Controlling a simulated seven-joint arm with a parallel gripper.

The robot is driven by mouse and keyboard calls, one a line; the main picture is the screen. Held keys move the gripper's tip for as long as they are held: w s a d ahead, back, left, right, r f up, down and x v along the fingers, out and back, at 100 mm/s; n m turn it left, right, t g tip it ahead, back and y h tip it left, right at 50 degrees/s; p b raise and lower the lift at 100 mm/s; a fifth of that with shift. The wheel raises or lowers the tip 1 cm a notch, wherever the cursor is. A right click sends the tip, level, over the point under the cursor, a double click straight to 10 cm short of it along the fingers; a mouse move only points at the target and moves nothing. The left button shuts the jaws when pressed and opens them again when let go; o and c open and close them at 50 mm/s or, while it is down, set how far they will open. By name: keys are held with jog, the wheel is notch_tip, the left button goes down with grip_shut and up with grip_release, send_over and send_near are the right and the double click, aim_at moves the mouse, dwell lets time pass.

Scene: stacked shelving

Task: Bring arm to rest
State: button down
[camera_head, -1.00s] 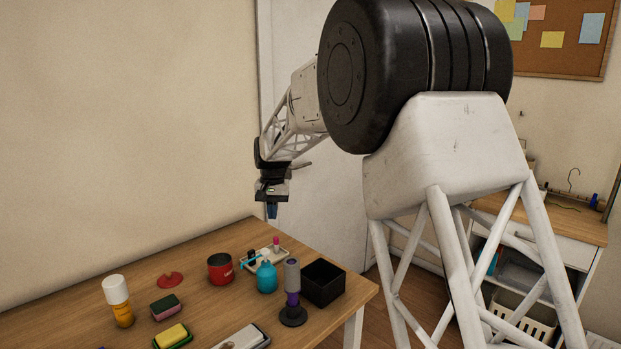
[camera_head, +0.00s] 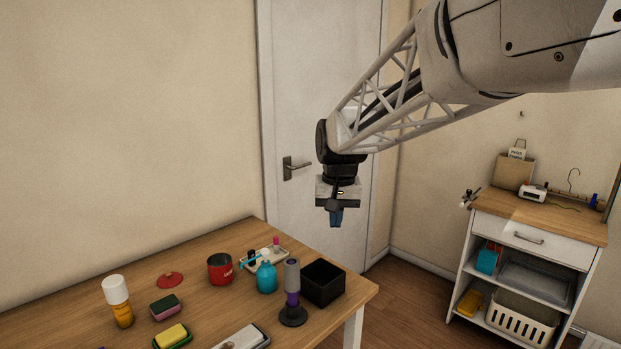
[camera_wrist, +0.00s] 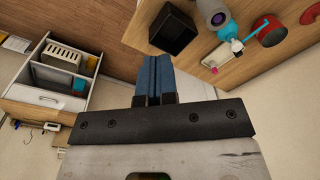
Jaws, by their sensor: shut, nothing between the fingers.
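My gripper (camera_head: 336,218) hangs pointing down in the air, with its blue fingers together and nothing between them. In the head view it is above and behind the right end of the wooden table (camera_head: 215,303), in front of the white door (camera_head: 330,120). In the wrist view the blue fingers (camera_wrist: 154,80) sit side by side at the centre, apart from every object. My arm reaches in from the upper right.
On the table stand a black open box (camera_head: 323,283), a grey-and-purple tool on a stand (camera_head: 292,290), a blue bottle (camera_head: 266,277), a red pot (camera_head: 220,269) and several smaller things. A white shelf unit (camera_head: 530,265) stands at the right. Floor between them is clear.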

jog(key=s+d+f, duration=0.2)
jog(key=s+d, duration=0.2)
jog(key=s, duration=0.7)
jog(key=s+d+f+t, duration=0.1)
jog(key=s+d, duration=0.3)
jog(key=s, duration=0.7)
jog(key=s+d+f+t, duration=0.1)
jog(key=s+d+f, duration=0.2)
jog(key=s, duration=0.8)
jog(key=shift+d+f+h, duration=0.25)
jog(key=shift+d+h, duration=0.05)
jog(key=shift+d, duration=0.65)
